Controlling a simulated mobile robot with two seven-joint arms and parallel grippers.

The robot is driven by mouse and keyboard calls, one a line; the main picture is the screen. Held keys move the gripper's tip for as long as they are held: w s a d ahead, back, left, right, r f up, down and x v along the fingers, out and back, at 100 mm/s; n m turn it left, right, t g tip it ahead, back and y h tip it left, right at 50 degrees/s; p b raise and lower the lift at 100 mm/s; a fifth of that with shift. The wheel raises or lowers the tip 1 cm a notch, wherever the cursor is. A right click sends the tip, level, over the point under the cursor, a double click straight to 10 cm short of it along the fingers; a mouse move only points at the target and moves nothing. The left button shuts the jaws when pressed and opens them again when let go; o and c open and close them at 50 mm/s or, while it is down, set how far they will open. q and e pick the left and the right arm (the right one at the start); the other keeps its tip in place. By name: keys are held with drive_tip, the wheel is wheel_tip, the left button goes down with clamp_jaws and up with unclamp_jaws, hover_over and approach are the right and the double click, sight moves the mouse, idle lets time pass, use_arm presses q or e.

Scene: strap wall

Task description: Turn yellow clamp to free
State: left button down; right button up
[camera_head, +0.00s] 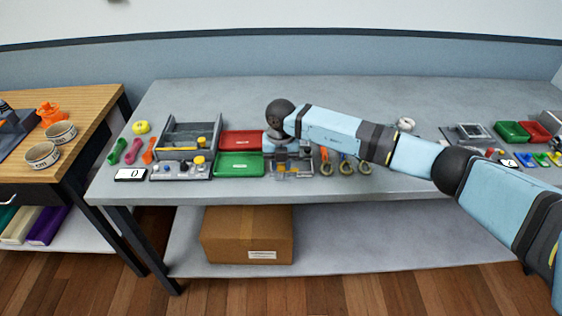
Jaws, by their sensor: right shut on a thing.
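My right gripper (290,165) reaches down from above at the front middle of the grey table, shut on a small part of a metal fixture (305,173). A bit of yellow (292,171) shows between its fingers, which I take to be the yellow clamp. The gripper hides most of it, so I cannot tell which way it is turned. My left gripper is not in view.
Red (241,140) and green (239,165) trays lie left of the gripper. Several ringed straps (346,166) hang close to its right. A grey organizer (188,138) stands further left. The grey table (330,95) is clear at the back.

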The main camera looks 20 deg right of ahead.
sight(281, 164)
idle(0.4)
drive_tip(key=o, duration=0.9)
wheel_tip(281, 164, up, 14)
drive_tip(key=shift+b, duration=0.35)
